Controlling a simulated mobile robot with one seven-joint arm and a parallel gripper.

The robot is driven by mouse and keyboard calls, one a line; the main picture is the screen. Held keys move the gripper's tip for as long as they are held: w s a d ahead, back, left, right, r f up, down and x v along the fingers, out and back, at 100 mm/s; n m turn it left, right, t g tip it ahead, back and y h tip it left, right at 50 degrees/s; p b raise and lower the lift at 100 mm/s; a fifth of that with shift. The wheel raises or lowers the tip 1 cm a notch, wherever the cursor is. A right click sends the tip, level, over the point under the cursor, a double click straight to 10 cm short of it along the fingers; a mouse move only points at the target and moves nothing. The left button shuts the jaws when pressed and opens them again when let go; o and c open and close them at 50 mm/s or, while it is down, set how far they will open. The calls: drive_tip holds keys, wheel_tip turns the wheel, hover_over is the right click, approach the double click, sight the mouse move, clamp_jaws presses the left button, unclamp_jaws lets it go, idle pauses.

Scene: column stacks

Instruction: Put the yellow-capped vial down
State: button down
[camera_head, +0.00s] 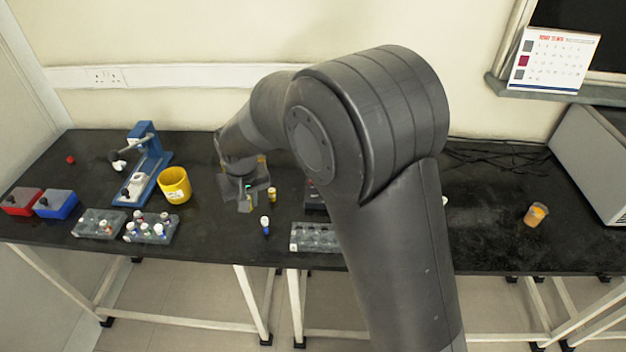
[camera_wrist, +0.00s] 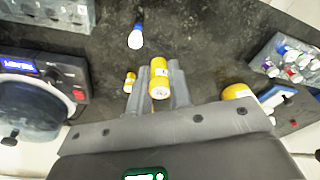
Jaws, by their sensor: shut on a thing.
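My gripper (camera_head: 245,205) points down over the black bench, between the yellow mug and the grey rack. In the wrist view, my gripper (camera_wrist: 158,90) is shut on the yellow-capped vial (camera_wrist: 159,78), which has a pale label and sits between the two fingers. I cannot tell whether its bottom touches the bench. In the head view the fingers mostly hide it. A second yellow vial (camera_head: 272,194) stands on the bench just right of my gripper; it also shows in the wrist view (camera_wrist: 130,80). A white vial with blue (camera_head: 265,225) stands nearer the front edge, apart from the fingers.
A yellow mug (camera_head: 174,187) stands left of my gripper. A grey rack (camera_head: 317,238) lies front right, and a device with a lit display (camera_wrist: 30,70) is beside the gripper. Racks with vials (camera_head: 150,229) stand front left. Bare bench lies around the white vial.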

drive_tip(key=r, duration=0.5)
drive_tip(key=shift+w+d+r, duration=0.15)
drive_tip(key=shift+w+r, duration=0.05)
drive_tip(key=shift+r, duration=0.05)
drive_tip(key=w+d+m+h, duration=0.1)
drive_tip(key=w+d+m, duration=0.5)
drive_tip(key=d, duration=1.1)
drive_tip(key=w+d+m, duration=0.1)
drive_tip(key=w+d, duration=0.8)
drive_tip(key=d, duration=0.7)
drive_tip(key=s+d+m, duration=0.3)
drive_tip(key=d, duration=1.1)
drive_tip(key=s+d+m+h, duration=0.1)
drive_tip(key=s+d+m, duration=0.15)
drive_tip(key=d, duration=1.05)
drive_tip(key=s+d+m, duration=0.3)
drive_tip(key=s+d, duration=0.1)
drive_tip(key=d, duration=1)
hover_over(480, 202)
drive_tip(key=s, duration=0.1)
drive_tip(key=shift+n, duration=0.25)
wheel_tip(480, 202, down, 12)
drive_tip(key=shift+s+d+r, duration=0.1)
drive_tip(key=shift+r, duration=0.05)
drive_tip(key=shift+w+a+f, duration=0.25)
drive_tip(key=shift+w+f, duration=0.05)
drive_tip(key=shift+w, duration=0.1)
drive_tip(key=shift+f, duration=1.95)
